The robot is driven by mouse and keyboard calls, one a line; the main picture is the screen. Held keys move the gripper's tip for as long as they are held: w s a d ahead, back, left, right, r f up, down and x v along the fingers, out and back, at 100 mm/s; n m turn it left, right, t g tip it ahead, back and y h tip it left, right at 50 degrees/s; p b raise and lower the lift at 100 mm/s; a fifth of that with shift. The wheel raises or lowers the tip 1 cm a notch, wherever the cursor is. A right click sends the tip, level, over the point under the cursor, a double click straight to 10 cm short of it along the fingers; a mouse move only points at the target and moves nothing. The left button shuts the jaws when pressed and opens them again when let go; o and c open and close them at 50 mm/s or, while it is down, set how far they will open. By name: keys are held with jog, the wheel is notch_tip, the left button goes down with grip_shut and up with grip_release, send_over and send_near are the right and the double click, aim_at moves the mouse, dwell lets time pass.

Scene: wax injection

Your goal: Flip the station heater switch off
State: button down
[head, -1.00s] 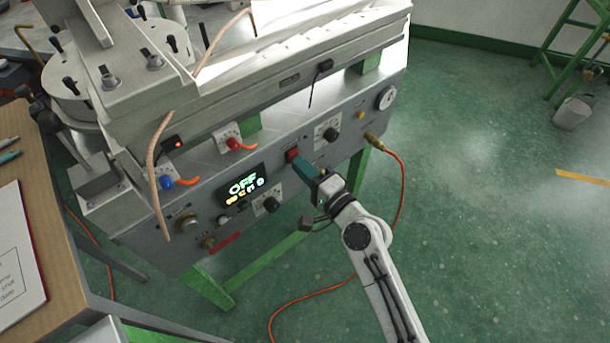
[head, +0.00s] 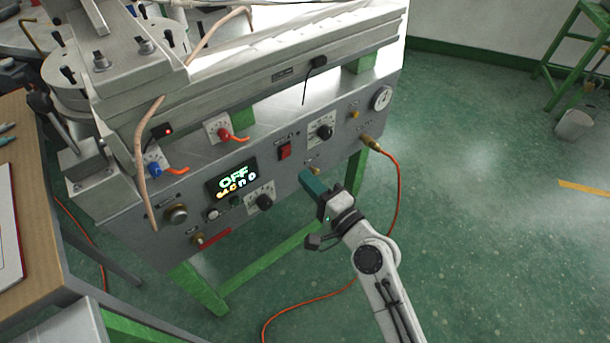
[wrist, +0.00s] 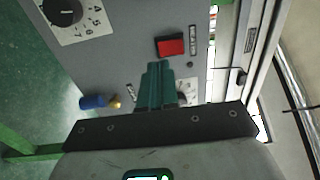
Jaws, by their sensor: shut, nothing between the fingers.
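The red heater switch (head: 285,151) sits on the grey front panel of the station (head: 300,120), right of a display (head: 233,181) that reads OFF. The red switch also shows in the wrist view (wrist: 171,47), beyond my fingertips. My gripper (head: 309,180) is shut and empty, with its teal fingers pointing at the panel just below and right of the switch. In the head view a gap shows between the fingers and the switch. In the wrist view the shut fingers (wrist: 156,75) end just short of the switch and cover part of the panel.
Dial knobs (head: 264,202) (head: 325,132) flank the switch. A gauge (head: 381,98) and a brass fitting (head: 369,141) with an orange hose are at the panel's right end. A wooden desk (head: 40,230) stands at the left. Open green floor lies to the right.

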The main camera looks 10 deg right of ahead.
jog(key=b+v, duration=0.1)
jog(key=v, duration=0.7)
jog(key=shift+s+d+f+b, duration=0.2)
jog(key=shift+s+f+b, duration=0.1)
jog(key=shift+f, duration=0.1)
jog(key=s+d+f+n+g+h, duration=0.1)
jog(key=s+f+n+g, duration=0.6)
jog(key=s+f+n, duration=0.15)
jog(key=s+d+f+n+g+h, duration=0.2)
jog(key=s+d+g+h, duration=0.2)
jog(key=s+d, duration=0.3)
jog(key=s+d+f+n+g+h, duration=0.25)
jog(key=s+d+g, duration=0.25)
jog(key=s, duration=0.5)
notch_tip(320, 180, up, 13)
jog(key=p, duration=1.2)
jog(key=shift+p, duration=0.3)
